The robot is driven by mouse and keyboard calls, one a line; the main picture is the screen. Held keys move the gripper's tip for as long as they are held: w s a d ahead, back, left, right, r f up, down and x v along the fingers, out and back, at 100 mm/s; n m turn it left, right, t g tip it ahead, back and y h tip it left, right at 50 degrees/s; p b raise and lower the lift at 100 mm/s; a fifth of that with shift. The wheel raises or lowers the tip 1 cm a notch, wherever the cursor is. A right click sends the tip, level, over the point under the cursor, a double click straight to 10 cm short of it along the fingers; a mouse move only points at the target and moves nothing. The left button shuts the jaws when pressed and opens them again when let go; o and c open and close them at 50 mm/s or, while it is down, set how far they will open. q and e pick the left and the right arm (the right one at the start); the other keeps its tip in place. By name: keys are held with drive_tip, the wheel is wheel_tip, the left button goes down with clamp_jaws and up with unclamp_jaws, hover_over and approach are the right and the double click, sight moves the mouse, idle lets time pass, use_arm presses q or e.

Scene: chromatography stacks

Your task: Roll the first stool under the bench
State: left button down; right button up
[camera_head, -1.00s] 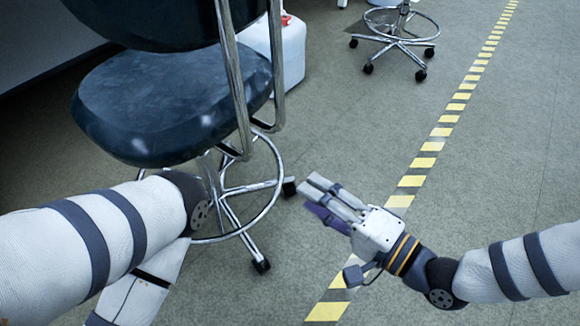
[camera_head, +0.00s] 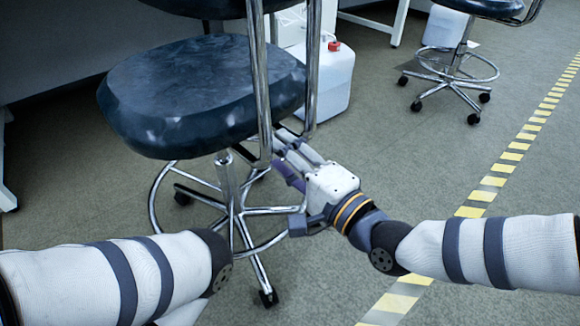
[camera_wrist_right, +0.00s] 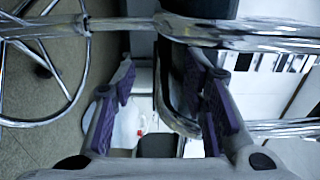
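The first stool has a dark blue seat (camera_head: 200,95), a chrome footring and a castor base. It stands upright in the middle left of the head view, beside the bench (camera_head: 55,40). My right gripper (camera_head: 285,160) is at the chrome back frame, just below the seat's right edge. In the right wrist view its purple-padded fingers (camera_wrist_right: 160,90) are spread, with a chrome tube (camera_wrist_right: 180,110) between them in the picture. I cannot tell whether they touch it. My left arm crosses the lower left, and its gripper is out of the picture.
A white canister (camera_head: 330,85) with a red cap stands behind the stool. A second stool (camera_head: 455,75) stands farther back on the right.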

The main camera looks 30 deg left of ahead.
drive_tip(key=shift+a, duration=0.1)
clamp_jaws()
